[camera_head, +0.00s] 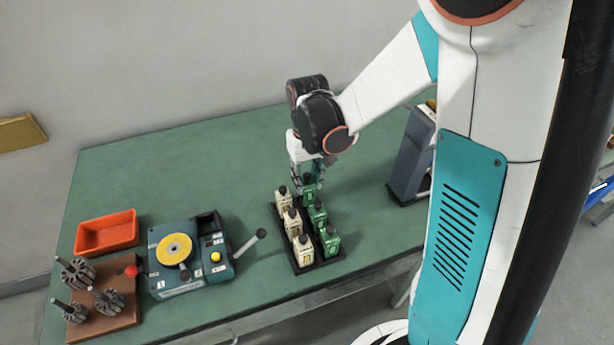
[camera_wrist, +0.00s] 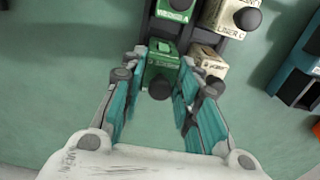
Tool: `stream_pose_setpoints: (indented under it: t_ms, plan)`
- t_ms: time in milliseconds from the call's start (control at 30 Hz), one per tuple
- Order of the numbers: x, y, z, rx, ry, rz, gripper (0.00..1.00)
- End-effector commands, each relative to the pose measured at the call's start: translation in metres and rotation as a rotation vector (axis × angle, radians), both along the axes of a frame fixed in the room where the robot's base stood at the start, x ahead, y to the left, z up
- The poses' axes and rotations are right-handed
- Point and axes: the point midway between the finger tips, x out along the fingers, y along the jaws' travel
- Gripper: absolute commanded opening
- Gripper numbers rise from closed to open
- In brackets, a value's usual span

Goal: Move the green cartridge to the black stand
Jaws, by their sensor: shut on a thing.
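My gripper (camera_wrist: 166,58) points down at the far end of the green row and is shut on a green cartridge (camera_wrist: 162,68) with a black cap; the cartridge also shows in the head view (camera_head: 309,187). I cannot tell whether its base still rests in the black tray (camera_head: 318,264). Two more green cartridges (camera_head: 318,215) (camera_head: 330,242) stand upright in the tray's right row. A dark grey upright unit (camera_head: 409,158) stands on the table to the right, partly hidden by my arm; I cannot tell whether it or the tray is the black stand.
Cream cartridges (camera_head: 292,222) fill the tray's left row, close beside the gripper. To the left are a winding machine (camera_head: 190,255) with a protruding lever, an orange bin (camera_head: 106,232) and a brown board with armatures (camera_head: 105,310). The green table is clear behind the tray.

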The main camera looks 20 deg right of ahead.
Motion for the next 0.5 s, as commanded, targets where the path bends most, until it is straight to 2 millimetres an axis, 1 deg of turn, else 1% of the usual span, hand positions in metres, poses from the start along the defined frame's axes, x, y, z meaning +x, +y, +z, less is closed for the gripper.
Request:
stream_pose_setpoints:
  t_ms: [267, 500]
  plan:
    - [0.0000, 0.0000, 0.0011, 0.000, 0.000, 0.000, 0.00]
    - [0.0001, 0.0000, -0.0038, 0.000, 0.000, 0.000, 0.00]
